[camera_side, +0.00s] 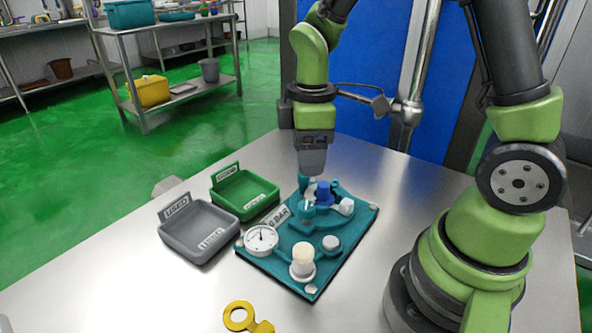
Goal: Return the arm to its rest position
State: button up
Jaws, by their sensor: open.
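My gripper (310,178) points down over the back of a teal board (345,245) on the metal table. Its jaws are small in the picture and partly merge with the teal fittings below. I cannot tell whether the fingertips touch anything. A blue knob-like part (323,193) stands on the board just right of and below the gripper. A round white gauge (261,240) sits at the board's left corner. A white cylinder (302,258) stands near the front.
A green tray (262,209) and a grey tray (182,252), both labelled, stand left of the board. A yellow ring-ended tag (240,316) lies at the front. The bare table (125,285) is clear at front left. A blue panel (375,75) stands behind.

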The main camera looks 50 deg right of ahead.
jog(key=s+a+r+m+t+y, duration=0.1)
jog(key=s+a+r+m+t, duration=0.1)
jog(key=s+r+m, duration=0.4)
jog(key=s+a+r+m+t+y, duration=0.1)
jog(key=s+r+m+t, duration=0.4)
jog(key=r, duration=0.3)
jog(key=shift+s+a+r+m, duration=0.2)
jog(key=shift+s+a+m, duration=0.25)
jog(key=shift+m, duration=0.45)
jog(key=shift+s+d, duration=0.1)
jog(key=shift+d, duration=0.05)
jog(key=shift+c, duration=0.3)
